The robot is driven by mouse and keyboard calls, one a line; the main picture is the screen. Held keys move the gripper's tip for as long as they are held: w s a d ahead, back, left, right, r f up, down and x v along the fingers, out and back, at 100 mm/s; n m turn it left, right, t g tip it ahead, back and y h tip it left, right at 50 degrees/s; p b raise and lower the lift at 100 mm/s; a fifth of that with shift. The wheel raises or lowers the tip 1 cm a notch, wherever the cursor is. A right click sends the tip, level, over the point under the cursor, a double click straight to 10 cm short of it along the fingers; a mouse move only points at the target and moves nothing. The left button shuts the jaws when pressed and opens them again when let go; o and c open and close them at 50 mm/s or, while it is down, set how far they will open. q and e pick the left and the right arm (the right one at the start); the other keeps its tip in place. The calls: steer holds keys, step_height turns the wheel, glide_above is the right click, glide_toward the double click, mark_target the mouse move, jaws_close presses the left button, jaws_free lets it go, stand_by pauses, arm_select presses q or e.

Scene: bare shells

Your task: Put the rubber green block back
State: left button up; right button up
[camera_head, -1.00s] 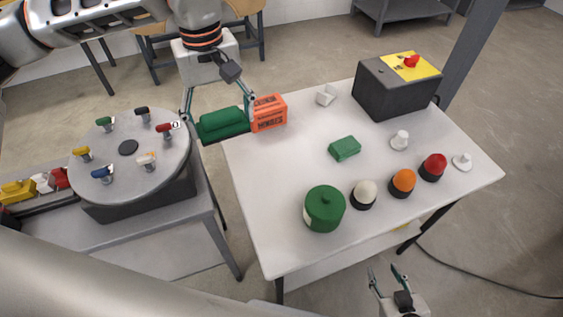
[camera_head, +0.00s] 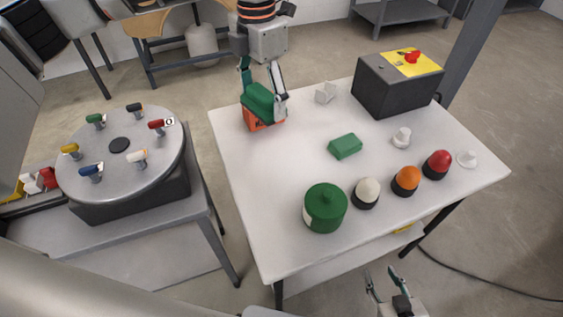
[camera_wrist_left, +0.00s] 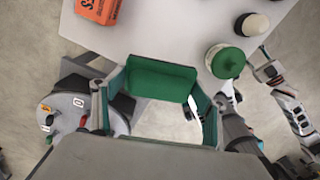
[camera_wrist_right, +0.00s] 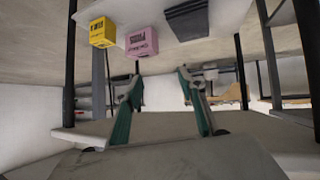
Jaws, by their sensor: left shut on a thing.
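My left gripper (camera_head: 262,106) is shut on a dark green block (camera_head: 259,97), which it holds over the far left part of the white table. In the left wrist view the green block (camera_wrist_left: 162,80) spans the gap between the two fingers. A smaller, lighter green block (camera_head: 345,146) lies on the middle of the table. The pictures do not show which one is rubber. My right gripper (camera_head: 386,287) is low, beyond the table's near edge. It is open and empty in the right wrist view (camera_wrist_right: 158,82).
An orange box (camera_head: 264,124) is partly hidden behind the held block. The white table (camera_head: 290,170) bears a green lidded pot (camera_head: 324,207), white, orange and red knobs, and a dark box with a red button (camera_head: 398,82). A grey turntable (camera_head: 122,165) stands left.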

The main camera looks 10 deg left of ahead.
arm_select(q)
steer(key=w+d+n+b, duration=0.1)
steer(key=w+d+n, duration=0.1)
steer(key=n, duration=0.8)
glide_above(282, 160)
step_height(282, 160, down, 16)
steer(key=shift+f+b, duration=0.1)
steer(key=shift+b, duration=0.2)
steer(key=shift+f, duration=2.35)
steer(key=shift+f, duration=0.15)
steer(key=o, duration=1.1)
steer(key=shift+c, duration=0.2)
